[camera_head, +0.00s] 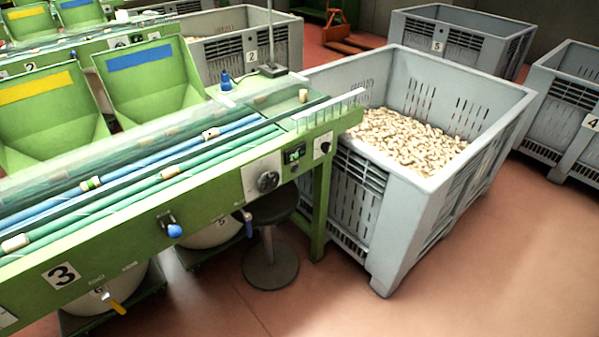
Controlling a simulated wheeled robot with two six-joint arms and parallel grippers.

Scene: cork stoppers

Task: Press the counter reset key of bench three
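Bench three (110,258) is the green bench at the left, with a white label "3" (62,275) on its front face. A small dark counter box (293,154) with a green display sits on that face near the bench's right end. A small round detail shows just under the display; it is too small to tell whether it is the reset key. To the left of the counter is a dark dial (268,181) on a white plate. To its right is a small black knob on a white plate (323,146). Neither gripper is in view.
A large grey crate (408,215) full of corks stands against the bench's right end. A round dark stool (270,258) stands under the counter. A blue-handled valve (173,229) sticks out of the front. The reddish floor (480,285) in front is clear.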

